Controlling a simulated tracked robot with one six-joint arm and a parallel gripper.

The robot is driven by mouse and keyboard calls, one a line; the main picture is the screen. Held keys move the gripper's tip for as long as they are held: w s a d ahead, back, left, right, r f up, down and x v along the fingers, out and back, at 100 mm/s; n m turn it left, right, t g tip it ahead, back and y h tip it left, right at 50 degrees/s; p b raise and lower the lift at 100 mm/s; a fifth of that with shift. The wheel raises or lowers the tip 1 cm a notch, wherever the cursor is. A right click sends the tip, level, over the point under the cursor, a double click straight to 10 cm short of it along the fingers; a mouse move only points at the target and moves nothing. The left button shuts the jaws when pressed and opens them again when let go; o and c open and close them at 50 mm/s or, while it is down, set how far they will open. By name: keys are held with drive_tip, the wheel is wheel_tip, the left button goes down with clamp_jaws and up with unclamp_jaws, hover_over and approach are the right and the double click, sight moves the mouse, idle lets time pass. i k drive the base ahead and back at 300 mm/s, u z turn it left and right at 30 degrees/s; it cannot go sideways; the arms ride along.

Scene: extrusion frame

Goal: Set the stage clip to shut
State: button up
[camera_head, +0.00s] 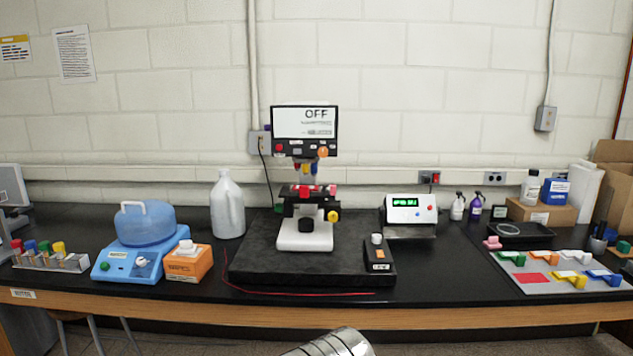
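A white microscope (305,242) with a black screen head (305,130) reading OFF stands on a dark slab. Its black stage (308,197) is at mid height, below coloured objectives (305,167). Small red parts, which look like the stage clip (304,192), sit on top of the stage. They are too small to tell whether the clip is open or shut. A yellow knob (333,216) is at the stage's right side. Only a silver ribbed part of my arm shows at the bottom edge. My gripper is not in view.
A blue centrifuge-like device (117,265), an orange box (190,267) and a white jug (227,208) stand left. A small black control box (379,262) is on the slab's right. A white display unit (409,212) and a tray of coloured clips (560,284) are further right. A red cord runs along the front.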

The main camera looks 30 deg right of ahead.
sight(332, 191)
drive_tip(key=z, duration=0.45)
drive_tip(key=i, duration=1)
drive_tip(key=z, duration=0.65)
